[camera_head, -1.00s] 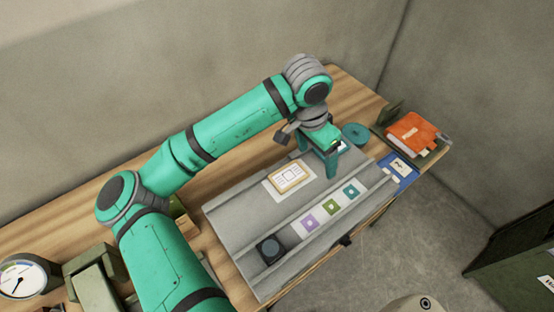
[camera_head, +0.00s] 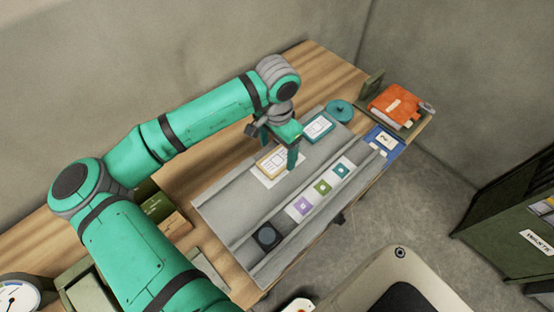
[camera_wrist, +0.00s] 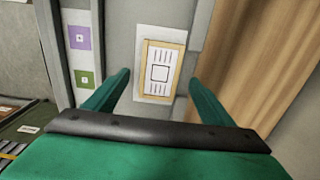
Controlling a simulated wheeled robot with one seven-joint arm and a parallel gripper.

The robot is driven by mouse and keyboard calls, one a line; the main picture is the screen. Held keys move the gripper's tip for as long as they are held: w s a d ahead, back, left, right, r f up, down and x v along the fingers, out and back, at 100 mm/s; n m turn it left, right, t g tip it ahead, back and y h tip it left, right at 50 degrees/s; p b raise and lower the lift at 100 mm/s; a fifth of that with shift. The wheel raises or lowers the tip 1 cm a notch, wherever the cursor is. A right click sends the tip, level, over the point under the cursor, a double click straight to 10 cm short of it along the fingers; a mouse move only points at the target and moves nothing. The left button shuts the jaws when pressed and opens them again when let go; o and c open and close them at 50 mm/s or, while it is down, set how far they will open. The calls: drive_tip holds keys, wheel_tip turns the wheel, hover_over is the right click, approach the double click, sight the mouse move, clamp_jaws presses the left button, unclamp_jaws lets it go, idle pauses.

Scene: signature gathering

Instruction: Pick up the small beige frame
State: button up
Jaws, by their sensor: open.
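The small beige frame (camera_head: 272,160) lies on a white sheet on the grey board (camera_head: 215,207). Its border is beige, with a printed white card inside. In the wrist view the frame (camera_wrist: 181,66) shows whole, ahead of and between my fingers, on the white sheet (camera_wrist: 141,68). My gripper (camera_head: 276,150) is open and empty, pointing down close to the frame in the head view. In the wrist view my two green fingers (camera_wrist: 160,92) are spread wide. In the head view one finger partly covers the frame's right side.
A teal frame (camera_head: 318,127) lies on the board behind my gripper. A teal disc (camera_head: 339,110), an orange book (camera_head: 395,104) and a blue folder (camera_head: 384,142) are at the right.

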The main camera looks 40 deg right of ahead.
sight(277, 160)
drive_tip(key=shift+f, duration=1.6)
drive_tip(key=c, duration=1.2)
drive_tip(key=shift+r, duration=0.2)
